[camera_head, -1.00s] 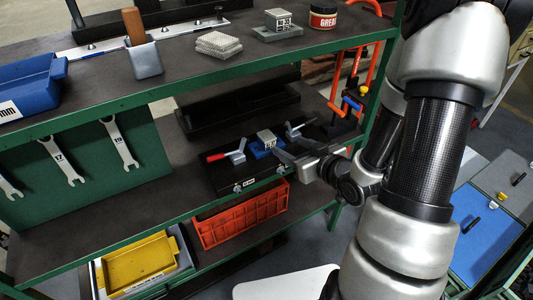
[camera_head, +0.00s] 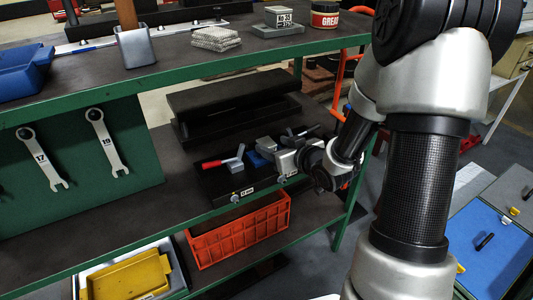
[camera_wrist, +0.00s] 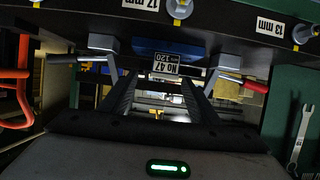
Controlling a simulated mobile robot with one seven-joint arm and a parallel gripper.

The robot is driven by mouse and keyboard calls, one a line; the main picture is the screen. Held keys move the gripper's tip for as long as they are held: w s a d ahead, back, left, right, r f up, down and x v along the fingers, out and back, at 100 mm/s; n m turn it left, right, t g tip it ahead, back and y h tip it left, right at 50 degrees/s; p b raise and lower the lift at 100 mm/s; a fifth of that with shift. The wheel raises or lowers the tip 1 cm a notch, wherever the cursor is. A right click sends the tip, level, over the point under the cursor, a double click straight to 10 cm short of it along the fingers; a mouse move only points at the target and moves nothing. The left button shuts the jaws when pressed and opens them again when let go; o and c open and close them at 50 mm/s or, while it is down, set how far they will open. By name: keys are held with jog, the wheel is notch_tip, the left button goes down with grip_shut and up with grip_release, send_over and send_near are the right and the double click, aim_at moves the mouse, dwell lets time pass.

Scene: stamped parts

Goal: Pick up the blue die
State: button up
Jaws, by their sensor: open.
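The blue die (camera_head: 257,159) sits on a black fixture (camera_head: 222,184) on the middle shelf. In the head view my gripper partly hides it. In the wrist view the blue die (camera_wrist: 168,48) shows as a blue block with a "No 47 320" label, near the top centre. My gripper (camera_head: 272,149) reaches in from the right at the fixture. In the wrist view my gripper (camera_wrist: 160,82) is open, with one dark finger to each side of the label. Nothing is clearly held, and I cannot tell whether the fingers touch the die.
The upper shelf (camera_head: 185,60) overhangs. A black stepped block (camera_head: 230,105) lies behind. An orange crate (camera_head: 240,230) is below, a wrench panel (camera_head: 85,180) at left.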

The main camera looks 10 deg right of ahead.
aim_at(267, 143)
jog(key=x, duration=0.3)
jog(key=b+x, duration=0.1)
jog(key=shift+w+a+f, duration=0.1)
jog(key=shift+a+f, duration=0.1)
jog(key=shift+a, duration=0.15)
jog(key=shift+c, duration=0.4)
grip_shut()
jog(key=shift+w+r, duration=0.1)
jog(key=shift+r, duration=0.1)
